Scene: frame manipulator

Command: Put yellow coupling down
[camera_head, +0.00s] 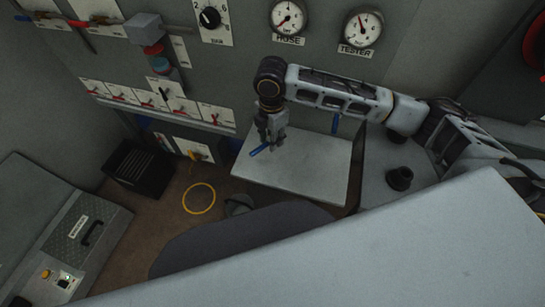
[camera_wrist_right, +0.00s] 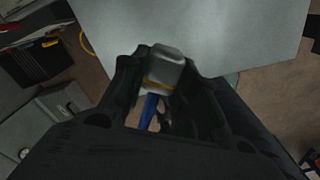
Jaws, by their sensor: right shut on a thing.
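My right gripper (camera_head: 271,140) points down over the back left part of a small grey table. In the right wrist view its dark fingers (camera_wrist_right: 167,72) are closed around a grey coupling (camera_wrist_right: 165,55) with a yellow band and a blue lever (camera_wrist_right: 149,110). The blue lever (camera_head: 259,149) also sticks out to the left of the fingers in the head view. Most of the coupling's body is hidden by the fingers. I cannot tell whether it touches the table. My left gripper is not in view.
The grey table top (camera_head: 300,175) is mostly bare. A wall panel with gauges (camera_head: 289,17) and red-handled valves stands behind. A black crate (camera_head: 139,168) and a yellow ring (camera_head: 199,198) are at floor level to the left. A dark cup-like part (camera_head: 399,178) sits right of the table.

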